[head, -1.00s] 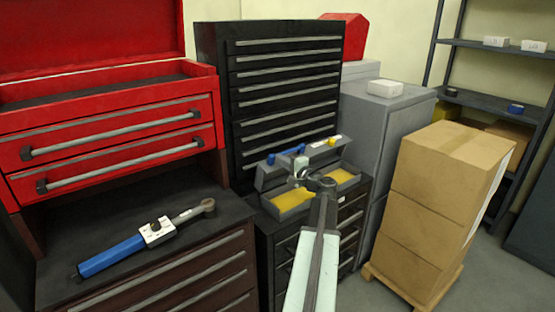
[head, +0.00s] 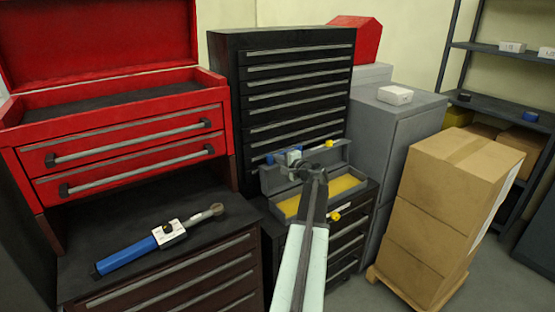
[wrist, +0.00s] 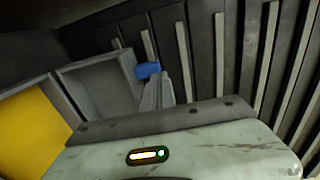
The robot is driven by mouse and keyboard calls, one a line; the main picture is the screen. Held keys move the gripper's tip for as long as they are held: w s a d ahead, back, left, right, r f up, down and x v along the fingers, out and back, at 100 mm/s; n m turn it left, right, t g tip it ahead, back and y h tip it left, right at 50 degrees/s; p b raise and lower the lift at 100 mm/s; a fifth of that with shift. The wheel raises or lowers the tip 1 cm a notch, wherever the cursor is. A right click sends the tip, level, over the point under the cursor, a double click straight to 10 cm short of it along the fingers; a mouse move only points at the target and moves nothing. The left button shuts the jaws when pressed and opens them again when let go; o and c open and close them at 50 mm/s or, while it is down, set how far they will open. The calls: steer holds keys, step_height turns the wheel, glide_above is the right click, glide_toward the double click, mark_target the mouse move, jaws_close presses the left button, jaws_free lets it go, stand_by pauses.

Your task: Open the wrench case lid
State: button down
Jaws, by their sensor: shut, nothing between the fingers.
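The wrench case (head: 290,219) is a grey box with a yellow lining (head: 344,184), on the low dark cabinet in the middle of the head view. Its grey lid (head: 337,157) stands raised at the back, and the inside shows. My gripper (head: 292,161) is shut and empty, at the left part of the lid. In the wrist view the shut fingers (wrist: 158,84) are beside the lid (wrist: 98,88), close to a blue part (wrist: 147,70); I cannot tell whether they touch. The yellow lining (wrist: 25,130) shows at the left. My arm hides part of the case.
A tall black drawer cabinet (head: 295,100) stands behind the case. A red tool chest (head: 135,140) and a blue-handled torque wrench (head: 150,247) are at the left. Stacked cardboard boxes (head: 450,210) and a grey cabinet (head: 400,135) stand at the right.

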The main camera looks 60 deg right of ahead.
steer(key=r+p+v, duration=0.2)
steer(key=p+v, duration=0.2)
steer(key=v, duration=0.9)
steer(key=shift+w, duration=0.2)
steer(key=shift+d+r, duration=0.1)
steer(key=shift+r, duration=0.05)
